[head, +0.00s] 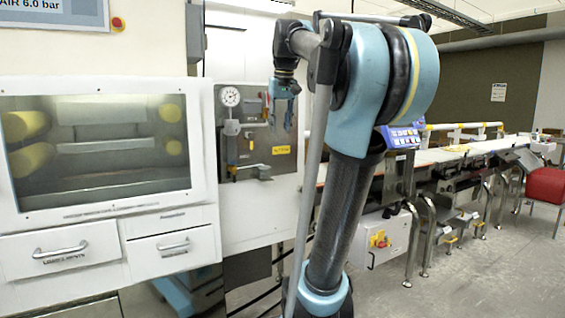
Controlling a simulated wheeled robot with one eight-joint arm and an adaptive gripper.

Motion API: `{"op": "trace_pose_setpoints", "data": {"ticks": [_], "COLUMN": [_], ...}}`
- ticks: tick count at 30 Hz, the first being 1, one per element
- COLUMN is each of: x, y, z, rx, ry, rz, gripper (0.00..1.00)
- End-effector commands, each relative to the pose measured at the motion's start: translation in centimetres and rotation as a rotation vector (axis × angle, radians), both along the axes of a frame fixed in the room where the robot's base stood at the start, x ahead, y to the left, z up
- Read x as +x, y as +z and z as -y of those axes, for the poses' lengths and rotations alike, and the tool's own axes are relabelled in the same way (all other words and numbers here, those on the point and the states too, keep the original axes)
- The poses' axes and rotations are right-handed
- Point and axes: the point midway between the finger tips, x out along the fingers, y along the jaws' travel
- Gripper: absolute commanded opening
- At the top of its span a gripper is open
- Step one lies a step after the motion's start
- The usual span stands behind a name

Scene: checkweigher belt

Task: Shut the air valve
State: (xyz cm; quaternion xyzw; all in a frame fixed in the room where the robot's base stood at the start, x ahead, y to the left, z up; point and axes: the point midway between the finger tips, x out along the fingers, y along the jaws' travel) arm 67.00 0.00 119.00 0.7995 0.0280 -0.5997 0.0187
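A grey air panel (285,160) is on the white cabinet left of my arm. It carries a round pressure gauge (230,96), and below it pipework with a grey valve fitting (232,127). A thin bar runs right from this fitting toward my gripper; I cannot tell if it is the valve's lever or which way the valve is set. My blue gripper (280,122) hangs in front of the panel's upper right part, fingers down. The fingers look apart with nothing between them. Whether they touch anything is too small to tell.
A grey block (262,172) sticks out low on the panel, near a yellow label (281,150). A windowed machine (100,205) with two drawers stands at left. The floor (480,280) at front right is clear.

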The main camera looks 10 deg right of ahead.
Motion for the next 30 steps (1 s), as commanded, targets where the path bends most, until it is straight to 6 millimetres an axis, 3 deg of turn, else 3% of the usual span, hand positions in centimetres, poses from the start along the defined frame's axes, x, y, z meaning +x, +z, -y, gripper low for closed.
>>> {"op": "trace_pose_setpoints", "data": {"ticks": [18, 30], "x": [-4.7, -6.2], "y": [-8.7, -11.4], "z": [-0.1, -0.1], "rx": [-0.003, -0.003], "ry": [-0.01, -0.013], "rz": [-0.021, -0.027], "gripper": [0.34, 0.34]}}
